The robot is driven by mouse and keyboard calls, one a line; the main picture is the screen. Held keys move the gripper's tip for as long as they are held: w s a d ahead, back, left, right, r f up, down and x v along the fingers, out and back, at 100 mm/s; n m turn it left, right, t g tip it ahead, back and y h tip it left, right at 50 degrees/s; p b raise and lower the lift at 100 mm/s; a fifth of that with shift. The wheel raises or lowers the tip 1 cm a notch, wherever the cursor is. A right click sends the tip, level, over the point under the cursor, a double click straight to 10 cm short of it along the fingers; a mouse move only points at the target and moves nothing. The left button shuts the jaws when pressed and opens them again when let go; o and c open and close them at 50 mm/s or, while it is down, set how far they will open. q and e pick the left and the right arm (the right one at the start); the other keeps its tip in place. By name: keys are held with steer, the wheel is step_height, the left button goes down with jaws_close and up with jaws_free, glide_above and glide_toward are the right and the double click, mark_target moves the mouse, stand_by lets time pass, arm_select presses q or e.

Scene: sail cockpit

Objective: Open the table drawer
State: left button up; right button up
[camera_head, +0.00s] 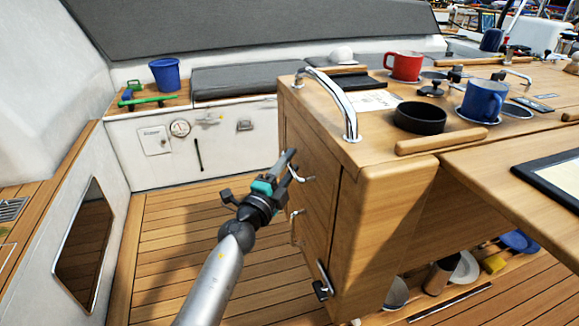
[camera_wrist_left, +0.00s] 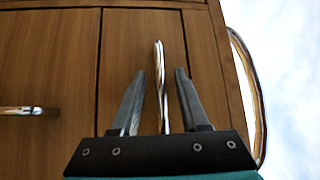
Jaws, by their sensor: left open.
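The wooden table (camera_head: 382,188) has a panelled end face with metal bar handles. The upper handle (camera_head: 303,178) is beside my left gripper (camera_head: 286,160), which reaches in from the lower left. In the left wrist view, this handle (camera_wrist_left: 159,62) runs between the two open fingers of my left gripper (camera_wrist_left: 157,88), with a gap on each side. The drawer front (camera_wrist_left: 118,45) behind it looks flush with the face around it. A second handle (camera_wrist_left: 20,110) shows at the left there, and lower on the table in the head view (camera_head: 293,226). My right gripper is out of view.
A curved metal rail (camera_head: 345,105) stands on the table's near edge. Red (camera_head: 404,66) and blue (camera_head: 483,101) mugs and a black bowl (camera_head: 420,118) are on top. The plank floor (camera_head: 180,240) left of the table is clear. A blue bucket (camera_head: 166,75) stands on the far bench.

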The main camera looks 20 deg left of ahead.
arm_select(q)
steer(key=shift+w, duration=0.15)
jaws_close()
stand_by(0.4)
stand_by(1.0)
